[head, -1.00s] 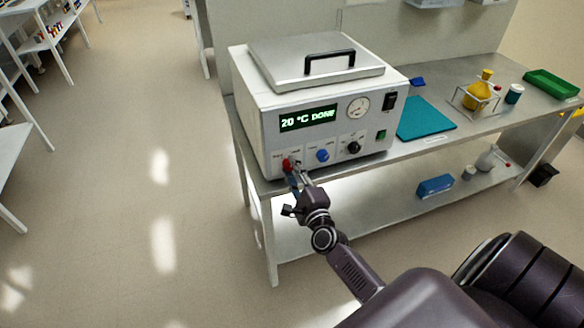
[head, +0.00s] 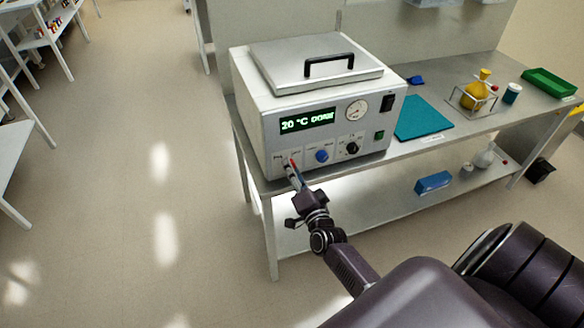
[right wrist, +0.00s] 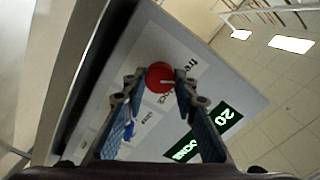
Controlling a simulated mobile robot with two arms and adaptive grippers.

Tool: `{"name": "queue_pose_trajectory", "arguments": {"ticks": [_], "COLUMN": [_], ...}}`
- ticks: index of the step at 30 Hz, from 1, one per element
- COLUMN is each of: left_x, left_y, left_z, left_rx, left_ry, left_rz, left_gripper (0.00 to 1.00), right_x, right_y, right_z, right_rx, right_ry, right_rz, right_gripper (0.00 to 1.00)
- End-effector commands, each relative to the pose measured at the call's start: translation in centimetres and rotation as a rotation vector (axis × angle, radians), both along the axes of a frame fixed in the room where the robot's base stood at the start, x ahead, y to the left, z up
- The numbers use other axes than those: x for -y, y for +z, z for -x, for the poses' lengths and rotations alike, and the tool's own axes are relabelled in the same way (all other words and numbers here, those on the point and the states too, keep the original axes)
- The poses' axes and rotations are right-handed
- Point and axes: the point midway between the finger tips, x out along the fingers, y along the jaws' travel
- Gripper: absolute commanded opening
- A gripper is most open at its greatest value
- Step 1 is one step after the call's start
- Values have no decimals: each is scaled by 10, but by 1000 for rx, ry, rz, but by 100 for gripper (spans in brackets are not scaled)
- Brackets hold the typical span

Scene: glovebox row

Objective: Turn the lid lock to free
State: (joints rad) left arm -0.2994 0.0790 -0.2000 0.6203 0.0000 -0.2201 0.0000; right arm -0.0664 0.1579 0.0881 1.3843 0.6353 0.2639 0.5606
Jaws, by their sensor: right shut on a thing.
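The lid lock is a small red knob at the lower left of the front panel of a white box-shaped machine (head: 252,108). In the right wrist view the red knob (right wrist: 160,75) sits between my fingertips, with a short white mark on its face and printed labels beside it. My right gripper (head: 293,168) reaches up to the panel from below and is shut on this knob. It also shows in the right wrist view (right wrist: 159,82), one finger on each side. In the head view the fingers mostly hide the knob. My left gripper is in neither view.
A blue knob (head: 322,156) and a black knob (head: 352,148) sit right of the red one. The display (head: 308,120) is lit. The metal lid (head: 315,66) with its black handle lies closed on top. A teal mat (head: 423,118) lies on the bench to the right.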

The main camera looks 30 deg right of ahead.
Motion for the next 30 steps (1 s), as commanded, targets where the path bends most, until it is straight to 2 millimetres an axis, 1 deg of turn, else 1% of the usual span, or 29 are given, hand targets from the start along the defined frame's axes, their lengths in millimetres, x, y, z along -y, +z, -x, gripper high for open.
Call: {"name": "queue_pose_trajectory", "arguments": {"ticks": [6, 12, 18, 30], "left_x": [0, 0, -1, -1], "left_y": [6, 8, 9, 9], "left_z": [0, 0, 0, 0], "left_rx": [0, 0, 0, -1], "left_ry": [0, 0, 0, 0], "left_rz": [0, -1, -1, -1], "left_gripper": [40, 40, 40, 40], "right_x": [-1, -1, -1, -1], "right_y": [0, -1, -1, -1], "right_z": [0, 0, 0, 0], "right_rx": [-34, -52, -59, -61], "right_ry": [1, 1, 1, 1], "right_rz": [130, 202, 233, 238], "right_gripper": [2, 2, 2, 2]}}
